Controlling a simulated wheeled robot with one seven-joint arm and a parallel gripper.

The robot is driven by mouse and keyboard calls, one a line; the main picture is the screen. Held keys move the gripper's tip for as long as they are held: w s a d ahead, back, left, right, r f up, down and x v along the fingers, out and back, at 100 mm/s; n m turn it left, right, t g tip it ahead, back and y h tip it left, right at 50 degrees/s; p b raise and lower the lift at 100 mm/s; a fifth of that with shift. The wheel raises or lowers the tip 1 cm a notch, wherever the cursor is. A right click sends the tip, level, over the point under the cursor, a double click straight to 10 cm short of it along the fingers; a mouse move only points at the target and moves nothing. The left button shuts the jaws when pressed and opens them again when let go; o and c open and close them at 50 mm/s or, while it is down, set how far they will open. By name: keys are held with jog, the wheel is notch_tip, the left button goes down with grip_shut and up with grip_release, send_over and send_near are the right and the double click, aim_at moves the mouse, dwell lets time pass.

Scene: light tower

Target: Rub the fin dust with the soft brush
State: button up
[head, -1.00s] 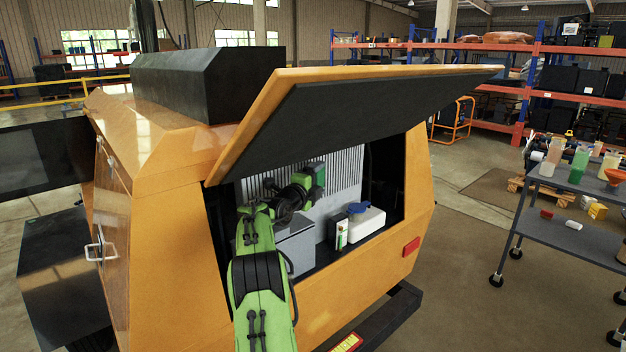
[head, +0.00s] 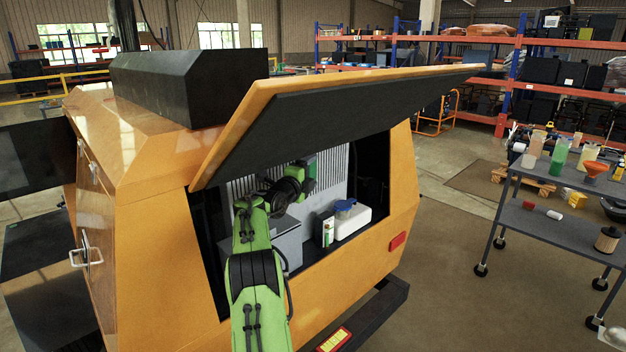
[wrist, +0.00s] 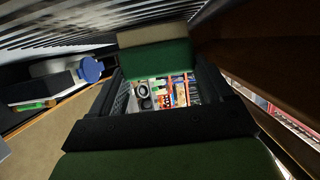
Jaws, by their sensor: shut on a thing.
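My gripper (wrist: 155,72) is shut on the soft brush (wrist: 155,52), a green block with a beige strip along its far edge. In the head view my gripper (head: 306,172) is inside the open compartment of the orange light tower (head: 150,235). The grey ribbed fins (head: 333,165) stand at the back of the compartment. They also cross the top left of the wrist view (wrist: 60,28), close to the brush. I cannot tell whether the bristles touch them. Fin dust cannot be made out.
The raised orange hatch (head: 340,100) hangs over my arm. A cart (head: 560,235) with bottles stands at right.

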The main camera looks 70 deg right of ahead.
jog(key=w+a+b, duration=0.5)
jog(key=w+a, duration=0.1)
jog(key=a, duration=0.6)
jog(key=shift+w+a, duration=0.3)
jog(key=shift+a, duration=0.05)
dwell(0.5)
jog(key=shift+s, duration=0.1)
jog(key=shift+s+a+f, duration=0.1)
jog(key=shift+s+a, duration=0.35)
jog(key=shift+s, duration=0.4)
jog(key=shift+s+a+r, duration=0.1)
jog(key=shift+s+a, duration=0.35)
jog(key=shift+s, duration=0.4)
jog(key=shift+s+a+f, duration=0.1)
jog(key=shift+s+a, duration=0.35)
jog(key=shift+s, duration=0.4)
jog(key=shift+s, duration=0.1)
jog(key=shift+s+a, duration=0.35)
jog(key=shift+s, duration=0.3)
jog(key=shift+s+a, duration=0.3)
jog(key=shift+s, duration=0.3)
